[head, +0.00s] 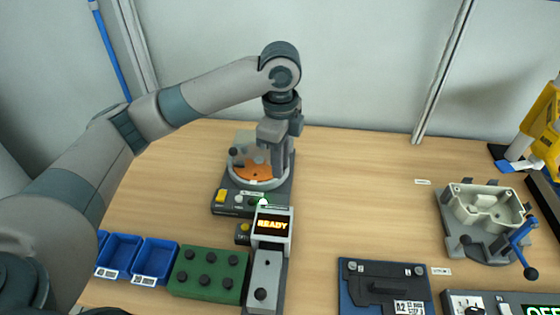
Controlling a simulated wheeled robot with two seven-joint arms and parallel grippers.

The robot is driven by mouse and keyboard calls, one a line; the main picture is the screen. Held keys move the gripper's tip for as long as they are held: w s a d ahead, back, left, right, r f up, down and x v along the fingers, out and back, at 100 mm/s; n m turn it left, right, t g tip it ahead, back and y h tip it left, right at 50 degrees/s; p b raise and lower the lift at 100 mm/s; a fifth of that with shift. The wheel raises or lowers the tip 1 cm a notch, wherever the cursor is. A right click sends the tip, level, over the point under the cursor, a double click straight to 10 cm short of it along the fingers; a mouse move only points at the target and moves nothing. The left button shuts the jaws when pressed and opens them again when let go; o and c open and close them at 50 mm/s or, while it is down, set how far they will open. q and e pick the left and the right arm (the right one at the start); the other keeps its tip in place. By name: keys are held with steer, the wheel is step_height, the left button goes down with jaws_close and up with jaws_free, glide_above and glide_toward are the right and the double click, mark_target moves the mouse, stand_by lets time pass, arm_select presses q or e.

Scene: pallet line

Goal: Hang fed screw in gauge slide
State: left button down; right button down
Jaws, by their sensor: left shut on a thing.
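My left gripper (278,168) points down at the right side of the round feeder (262,184), which has an orange inside. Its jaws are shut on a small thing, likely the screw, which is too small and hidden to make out. A grey gauge unit stands in front of the feeder, with a lit READY display (272,226). Its light grey slide (265,273) runs toward me and carries a dark round knob. My right gripper is not in view.
Left of the slide are a green block (208,272) with several black knobs and blue bins (154,262). To the right are a dark blue fixture (384,288) and a grey fixture with a cream housing (487,207) and blue lever. The wooden table (350,200) is clear between them.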

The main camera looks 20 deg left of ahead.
arm_select(q)
steer(key=shift+s+f, duration=0.1)
stand_by(0.3)
steer(key=s+n, duration=0.1)
steer(key=n, duration=0.2)
steer(key=s+f+n, duration=0.1)
steer(key=n, duration=0.2)
steer(key=s+f+n, duration=0.1)
steer(key=s+n, duration=0.1)
steer(key=shift+s+a+n+b, duration=0.1)
steer(key=shift+a+n+b, duration=0.05)
steer(key=shift+n+b, duration=0.25)
steer(key=s+n, duration=0.1)
steer(key=n, duration=0.1)
steer(key=s+f+n, duration=0.1)
steer(key=n, duration=0.2)
steer(key=shift+s+a, duration=0.1)
steer(key=shift+s, duration=0.3)
steer(key=s+n, duration=0.1)
steer(key=n, duration=0.1)
steer(key=s+n, duration=0.1)
steer(key=n, duration=0.1)
steer(key=shift+s+a+f, duration=0.15)
steer(key=shift+f, duration=0.2)
